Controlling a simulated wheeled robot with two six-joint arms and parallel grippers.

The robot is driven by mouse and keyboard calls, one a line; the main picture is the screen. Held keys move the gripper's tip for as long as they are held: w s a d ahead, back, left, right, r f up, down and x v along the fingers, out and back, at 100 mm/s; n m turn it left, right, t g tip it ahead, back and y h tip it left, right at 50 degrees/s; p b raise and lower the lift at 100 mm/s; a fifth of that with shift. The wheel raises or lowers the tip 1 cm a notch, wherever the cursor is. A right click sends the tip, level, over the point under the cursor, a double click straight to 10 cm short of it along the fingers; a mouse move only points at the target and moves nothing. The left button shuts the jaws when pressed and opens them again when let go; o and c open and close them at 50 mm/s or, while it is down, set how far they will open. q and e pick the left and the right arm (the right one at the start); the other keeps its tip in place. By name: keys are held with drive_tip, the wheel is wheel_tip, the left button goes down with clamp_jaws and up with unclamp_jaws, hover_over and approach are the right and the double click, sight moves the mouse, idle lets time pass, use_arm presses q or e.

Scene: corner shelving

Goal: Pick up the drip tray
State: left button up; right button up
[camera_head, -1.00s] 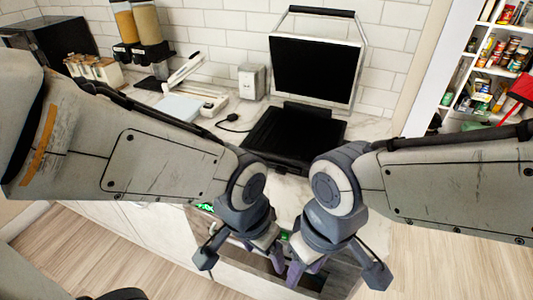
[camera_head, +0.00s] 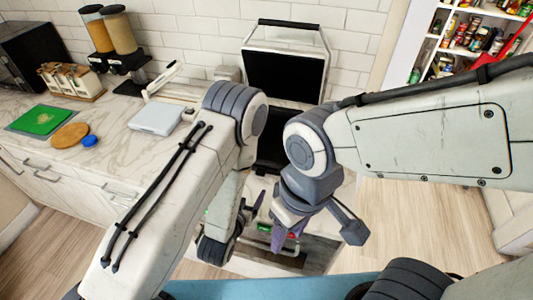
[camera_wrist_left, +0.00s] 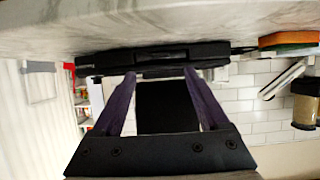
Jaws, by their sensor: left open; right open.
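A black, open grill-like appliance (camera_head: 271,154) with an upright white-framed lid (camera_head: 284,72) stands on the counter; my arms hide much of its base. In the left wrist view its low black front (camera_wrist_left: 155,57) appears upside down under the counter surface. I cannot make out a drip tray separately from it. My left gripper (camera_wrist_left: 160,74) is open and empty, its purple fingers pointing toward that front. In the head view the left gripper (camera_head: 249,206) is partly hidden by its own arm. My right gripper (camera_head: 286,240) hangs in front of the counter, open, its fingers small and close-set in view.
A white flat scale-like object (camera_head: 156,118), a green board (camera_head: 42,120), a round wooden board (camera_head: 70,135) and a blue lid (camera_head: 90,141) lie on the counter at left. Dispensers (camera_head: 120,35) stand behind. Shelves (camera_head: 465,35) stand at right.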

sight(261, 172)
use_arm(q)
drive_tip(key=shift+a, duration=0.1)
drive_tip(key=b+x, duration=0.4)
drive_tip(key=b, duration=0.2)
drive_tip(key=shift+f, duration=0.1)
drive_tip(key=shift+w, duration=0.5)
drive_tip(key=shift+w+d, duration=0.15)
drive_tip(key=shift+d, duration=0.1)
drive_tip(key=x, duration=0.1)
drive_tip(key=p+x, duration=0.2)
drive_tip(key=x, duration=0.1)
drive_tip(key=shift+w+d+r, duration=0.1)
drive_tip(key=shift+w+r, duration=0.05)
drive_tip(key=shift+r, duration=0.1)
drive_tip(key=shift+w+d+f, duration=0.1)
drive_tip(key=shift+w+f, duration=0.1)
drive_tip(key=shift+w, duration=0.1)
clamp_jaws()
